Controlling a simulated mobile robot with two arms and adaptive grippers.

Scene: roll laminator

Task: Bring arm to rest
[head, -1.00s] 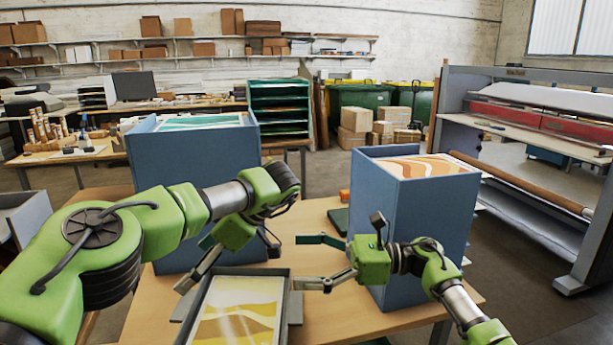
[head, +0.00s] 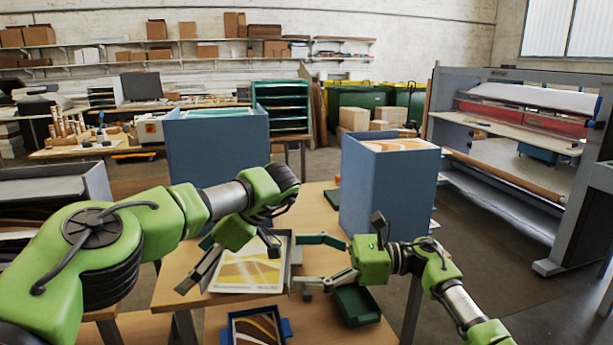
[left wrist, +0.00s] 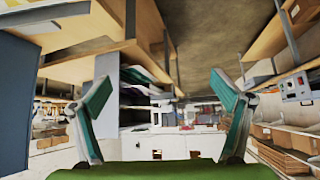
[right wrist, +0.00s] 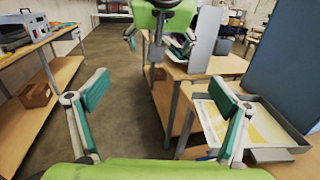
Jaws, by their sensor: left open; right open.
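My left gripper (head: 226,266) is open and empty, fingers pointing down, in front of the grey tray in the head view. In the left wrist view its two fingers (left wrist: 164,98) stand wide apart with nothing between them. My right gripper (head: 300,262) is open and empty, fingers pointing left, near the tray's right edge in the head view. In the right wrist view its fingers (right wrist: 158,92) are apart with only floor and furniture behind them. Both arms are bent in front of me. I cannot tell whether either gripper touches the tray.
The grey tray (head: 286,262) holds a yellow print (head: 248,272) on the wooden table (head: 312,212). Two blue bins (head: 215,155) (head: 385,195) stand there. A green tray (head: 357,306) and a blue tray (head: 286,328) lie lower in front. A laminator (head: 520,125) stands right.

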